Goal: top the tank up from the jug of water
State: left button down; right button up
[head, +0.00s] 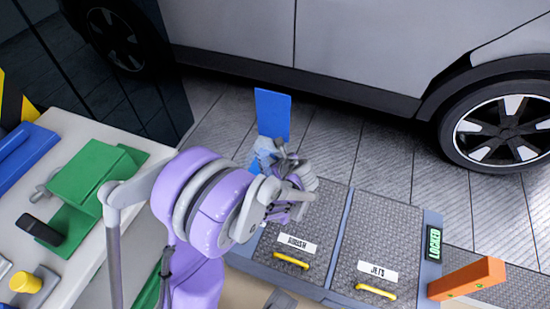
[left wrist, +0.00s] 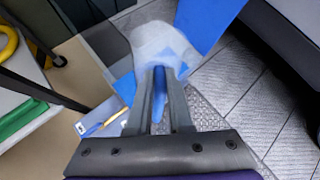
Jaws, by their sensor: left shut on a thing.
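My left gripper (head: 284,158) reaches out over the floor near the car in the head view. In the left wrist view its two fingers (left wrist: 159,85) are shut on the blue handle (left wrist: 158,103) of a pale, see-through jug (left wrist: 163,42). The jug (head: 263,152) shows only in part in the head view, behind the gripper. Its water level cannot be made out. I cannot pick out the tank for certain in either view. My right gripper is not clearly seen.
A blue upright panel (head: 272,112) stands just beyond the jug. A silver car (head: 370,50) fills the back. Two textured lids with yellow handles (head: 375,291), a green "LOCKED" sign (head: 434,243) and an orange block (head: 467,279) are at lower right. A cluttered bench (head: 135,140) is left.

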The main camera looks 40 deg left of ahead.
pick_arm(q)
jog(key=shift+d+f+t+y+b, duration=0.1)
jog(key=shift+f+t+y+b, duration=0.25)
jog(key=shift+y+b, duration=0.2)
jog(key=shift+f+t+y+b, duration=0.35)
jog(key=shift+f+y+b, duration=0.65)
jog(key=shift+b, duration=1.1)
jog(key=shift+r+p, duration=1.3)
jog(key=shift+r, duration=0.75)
